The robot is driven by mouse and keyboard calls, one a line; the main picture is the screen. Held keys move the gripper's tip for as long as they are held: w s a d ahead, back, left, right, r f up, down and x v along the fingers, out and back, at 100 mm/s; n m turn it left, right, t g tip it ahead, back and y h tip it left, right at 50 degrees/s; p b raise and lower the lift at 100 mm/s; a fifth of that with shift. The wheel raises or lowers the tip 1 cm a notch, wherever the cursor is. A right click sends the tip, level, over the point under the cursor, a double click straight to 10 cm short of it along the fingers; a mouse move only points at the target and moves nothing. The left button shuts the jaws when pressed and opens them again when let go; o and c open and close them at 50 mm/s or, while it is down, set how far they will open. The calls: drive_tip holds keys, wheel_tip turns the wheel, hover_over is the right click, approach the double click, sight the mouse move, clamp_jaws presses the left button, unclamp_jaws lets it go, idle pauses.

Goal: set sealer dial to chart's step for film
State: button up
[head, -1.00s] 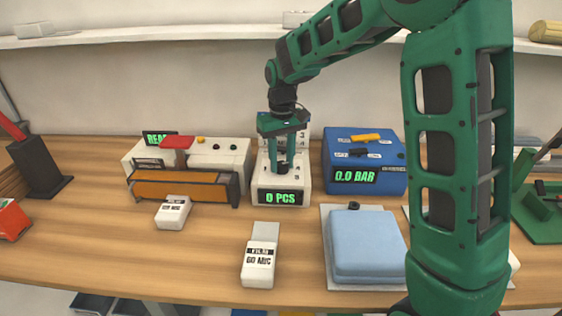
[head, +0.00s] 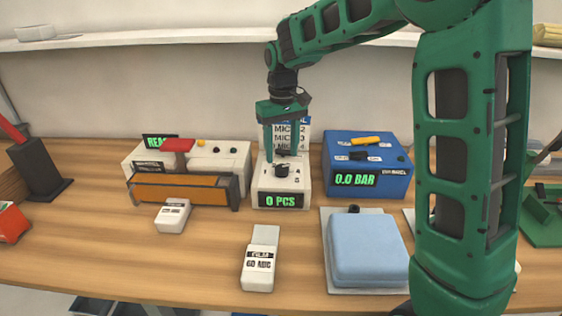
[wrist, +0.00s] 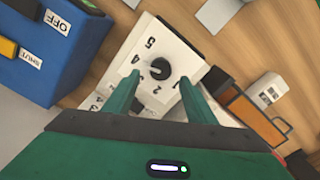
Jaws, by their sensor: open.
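The sealer (head: 263,188) is a white box with a green "0 PCS" display. Its black dial (wrist: 160,68) is ringed by the numbers 1 to 5 in the wrist view; I cannot tell which one it points at. The chart (head: 305,133) stands behind the dial, with rows reading "MIC", partly hidden by my gripper. My gripper (head: 283,148) is open and empty above the sealer; in the wrist view its fingertips (wrist: 159,80) straddle the dial from above, apparently not touching it. The film gauge (head: 258,271), a white block labelled "FILM 60 MIC", lies at the front of the table.
A blue box (head: 338,195) reading "0.0 BAR" stands close on the sealer's right. A white machine (head: 232,157) with an orange bar is on its left. A pale blue pad (head: 368,250) lies front right. The front left tabletop is fairly clear.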

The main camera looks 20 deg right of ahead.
sight(282, 167)
wheel_tip(282, 167, up, 6)
idle(0.4)
drive_tip(key=shift+s, duration=0.1)
